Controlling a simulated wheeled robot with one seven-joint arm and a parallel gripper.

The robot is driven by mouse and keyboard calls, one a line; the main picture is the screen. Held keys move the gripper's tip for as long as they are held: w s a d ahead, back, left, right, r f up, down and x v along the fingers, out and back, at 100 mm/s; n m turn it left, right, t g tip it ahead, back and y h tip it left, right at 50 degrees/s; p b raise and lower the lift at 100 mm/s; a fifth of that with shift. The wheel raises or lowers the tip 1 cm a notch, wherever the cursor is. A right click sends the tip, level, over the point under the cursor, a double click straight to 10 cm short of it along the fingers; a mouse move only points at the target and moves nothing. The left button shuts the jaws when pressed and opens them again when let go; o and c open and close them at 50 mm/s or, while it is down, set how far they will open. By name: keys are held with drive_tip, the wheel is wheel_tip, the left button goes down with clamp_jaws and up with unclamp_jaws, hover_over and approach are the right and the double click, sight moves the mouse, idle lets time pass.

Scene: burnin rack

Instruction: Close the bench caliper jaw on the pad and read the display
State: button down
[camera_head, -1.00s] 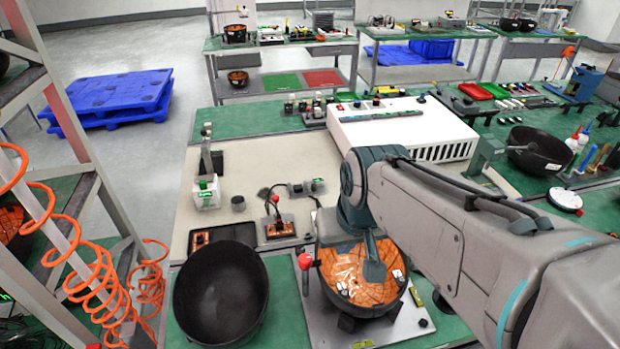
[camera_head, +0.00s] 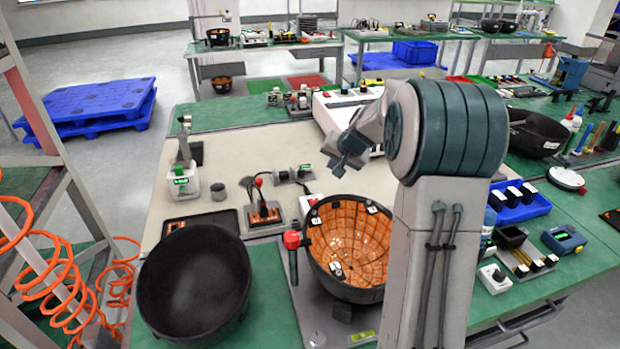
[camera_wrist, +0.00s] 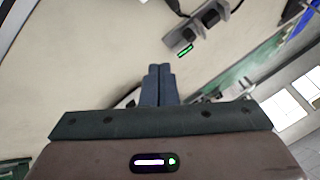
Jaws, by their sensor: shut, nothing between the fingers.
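A small grey fixture with two dark upright blocks and a green display (camera_head: 293,174) stands on the beige mat; it looks like the bench caliper. It also shows at the top of the wrist view (camera_wrist: 205,22), its blocks apart. The display's digits are too small to read, and I cannot make out a pad between the blocks. My gripper (camera_head: 338,168) is in the air to the right of the fixture and not touching it. In the wrist view its two dark fingers (camera_wrist: 158,72) are together and empty.
A white-based stand with a green display (camera_head: 184,183) and a dark cylinder (camera_head: 246,187) are left of the fixture. A black bowl (camera_head: 195,283) and an orange-lined bowl (camera_head: 350,245) are in front. A white box (camera_head: 335,108) stands behind. Bare mat (camera_head: 235,150) lies between.

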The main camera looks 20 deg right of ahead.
drive_tip(key=x, duration=1)
drive_tip(key=shift+d+p, duration=0.1)
drive_tip(key=shift+p, duration=0.25)
drive_tip(key=shift+w+a+p, duration=0.5)
drive_tip(key=shift+w+a, duration=0.5)
drive_tip(key=shift+a, duration=0.25)
drive_tip(key=shift+w+a+f, duration=0.1)
drive_tip(key=shift+w+a, duration=0.25)
